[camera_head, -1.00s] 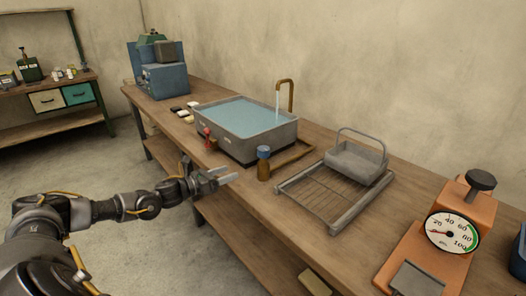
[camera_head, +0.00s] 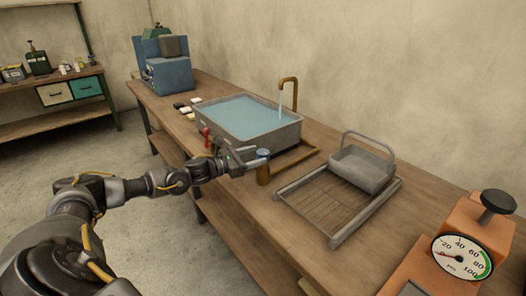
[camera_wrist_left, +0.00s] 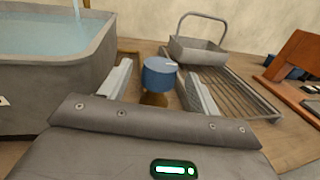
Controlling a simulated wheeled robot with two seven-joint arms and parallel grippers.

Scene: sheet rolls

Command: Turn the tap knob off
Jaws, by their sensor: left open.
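The tap knob (camera_head: 263,154) is a blue cap on a brass post at the front right of the grey water basin (camera_head: 290,132). A brass tap (camera_head: 288,82) behind the basin pours a stream of water into it. My left gripper (camera_head: 258,160) is at the knob, open. In the left wrist view the blue knob (camera_wrist_left: 160,73) stands between the two open fingers (camera_wrist_left: 158,88), with a gap visible on both sides. The arm hides part of the basin's front side. My right gripper is not in view.
A wire drying rack (camera_head: 320,205) with a grey basket (camera_head: 362,168) lies right of the knob. An orange gauge press (camera_head: 470,240) stands at the near right. A blue machine (camera_head: 168,75) is at the far left end of the wooden bench (camera_head: 250,215).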

